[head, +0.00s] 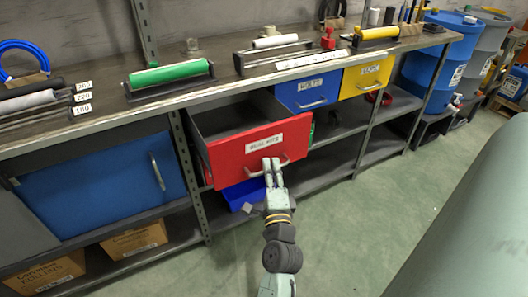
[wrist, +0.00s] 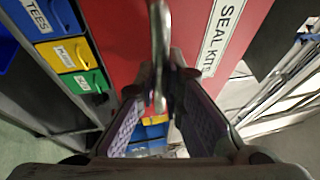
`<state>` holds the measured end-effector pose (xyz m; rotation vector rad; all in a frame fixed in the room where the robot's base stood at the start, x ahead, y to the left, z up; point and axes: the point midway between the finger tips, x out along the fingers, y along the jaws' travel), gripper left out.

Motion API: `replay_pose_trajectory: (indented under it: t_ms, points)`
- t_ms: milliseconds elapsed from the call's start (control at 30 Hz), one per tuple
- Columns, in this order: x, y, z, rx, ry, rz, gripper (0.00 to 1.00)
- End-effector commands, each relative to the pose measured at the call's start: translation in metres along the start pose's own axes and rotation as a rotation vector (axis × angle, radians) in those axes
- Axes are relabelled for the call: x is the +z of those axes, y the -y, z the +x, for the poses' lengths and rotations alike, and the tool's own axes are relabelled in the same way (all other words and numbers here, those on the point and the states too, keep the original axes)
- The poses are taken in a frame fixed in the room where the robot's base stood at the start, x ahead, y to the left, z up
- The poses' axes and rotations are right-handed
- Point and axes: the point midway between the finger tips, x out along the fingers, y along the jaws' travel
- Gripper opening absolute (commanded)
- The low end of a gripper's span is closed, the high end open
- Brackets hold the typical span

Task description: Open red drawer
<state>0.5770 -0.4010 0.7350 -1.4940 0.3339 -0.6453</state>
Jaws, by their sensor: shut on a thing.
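The red drawer (head: 258,150) is pulled well out from under the workbench, and its grey inside shows from above in the head view. Its front has a white label and a metal bar handle (head: 284,163). My gripper (head: 272,168) is at that handle and shut on it. In the wrist view the red drawer front (wrist: 120,35) fills the upper middle, and the handle (wrist: 160,60) runs between the two fingers of my gripper (wrist: 165,110). The fingers hide part of the handle.
A blue drawer (head: 308,90) and a yellow drawer (head: 366,76) are closed to the right. A blue cabinet door (head: 100,193) is at left. A blue bin (head: 243,192) sits below the red drawer. The green floor (head: 350,220) in front is clear.

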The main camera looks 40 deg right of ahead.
Motion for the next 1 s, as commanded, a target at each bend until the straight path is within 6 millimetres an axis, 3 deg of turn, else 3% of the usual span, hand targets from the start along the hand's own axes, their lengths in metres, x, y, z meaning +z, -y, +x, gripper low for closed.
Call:
replay_pose_trajectory:
  t_ms: [200,567,600,900,1000]
  points:
    - [-0.0040,0.0014,-0.0110,0.001,0.001,0.002,0.00]
    - [-0.0043,0.0020,-0.0117,0.002,0.002,0.002,0.00]
    - [-0.0043,0.0020,-0.0117,0.002,0.002,0.002,0.10]
    - [-0.0046,0.0022,-0.0115,0.001,0.001,0.001,0.30]
    - [-0.0047,0.0023,-0.0115,0.001,0.001,0.001,0.30]
